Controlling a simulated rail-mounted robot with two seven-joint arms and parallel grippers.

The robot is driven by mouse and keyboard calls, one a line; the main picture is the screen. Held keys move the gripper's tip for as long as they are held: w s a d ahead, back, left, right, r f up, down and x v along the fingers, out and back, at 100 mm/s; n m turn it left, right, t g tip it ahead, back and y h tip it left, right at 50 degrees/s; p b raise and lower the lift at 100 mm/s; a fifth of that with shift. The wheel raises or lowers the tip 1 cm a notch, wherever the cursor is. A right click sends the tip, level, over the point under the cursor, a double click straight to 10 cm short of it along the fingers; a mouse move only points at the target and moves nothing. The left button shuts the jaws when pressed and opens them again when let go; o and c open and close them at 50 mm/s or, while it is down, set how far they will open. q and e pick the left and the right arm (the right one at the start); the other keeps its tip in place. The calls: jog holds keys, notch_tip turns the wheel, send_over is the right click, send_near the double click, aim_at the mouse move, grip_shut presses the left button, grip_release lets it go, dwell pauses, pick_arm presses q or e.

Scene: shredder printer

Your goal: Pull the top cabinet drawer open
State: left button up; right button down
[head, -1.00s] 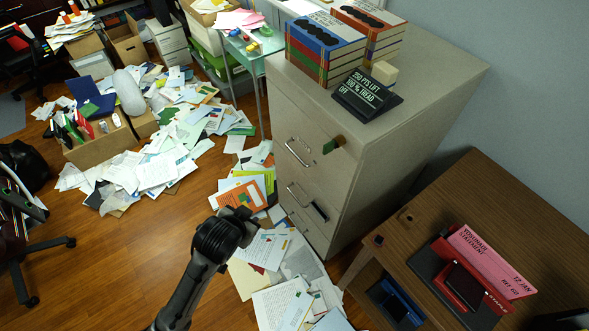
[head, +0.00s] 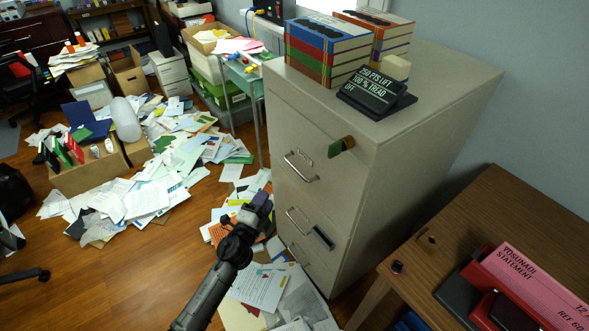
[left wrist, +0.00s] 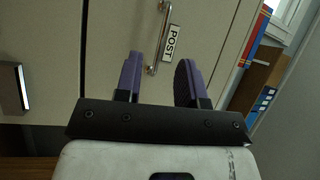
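The grey-beige filing cabinet (head: 400,190) stands in the middle of the head view with its drawers closed. The top drawer's metal bar handle (head: 300,166) is on its front face. In the left wrist view, this handle (left wrist: 157,45) runs beside a label reading POST (left wrist: 171,43). My left gripper (head: 262,203) is in front of the cabinet, lower than the top handle in the head view. In the wrist view, its purple fingers (left wrist: 157,72) are spread and empty, with the handle's end ahead between them; they do not grip it. My right gripper is not in view.
The middle drawer has a handle (head: 297,221) and a dark block (head: 322,238) on its front. A green-brown piece (head: 341,146) sticks out near the top drawer. A wooden desk (head: 480,225) is at right; papers (head: 265,285) litter the floor.

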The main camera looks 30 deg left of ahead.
aim_at(294, 167)
pick_arm(q)
jog(key=w+d+r+m+h+b, duration=0.1)
jog(key=w, duration=0.3)
jog(key=w+d+r+b, duration=0.1)
jog(key=w, duration=0.4)
jog(key=w+d+r+m+h+b, duration=0.1)
jog(key=w, duration=0.3)
jog(key=shift+w+d+r+m+h+b, duration=0.15)
jog(key=shift+d+r+m+h+b, duration=0.05)
jog(key=shift+d+m+h+b, duration=0.1)
jog(key=shift+c, duration=0.4)
grip_shut()
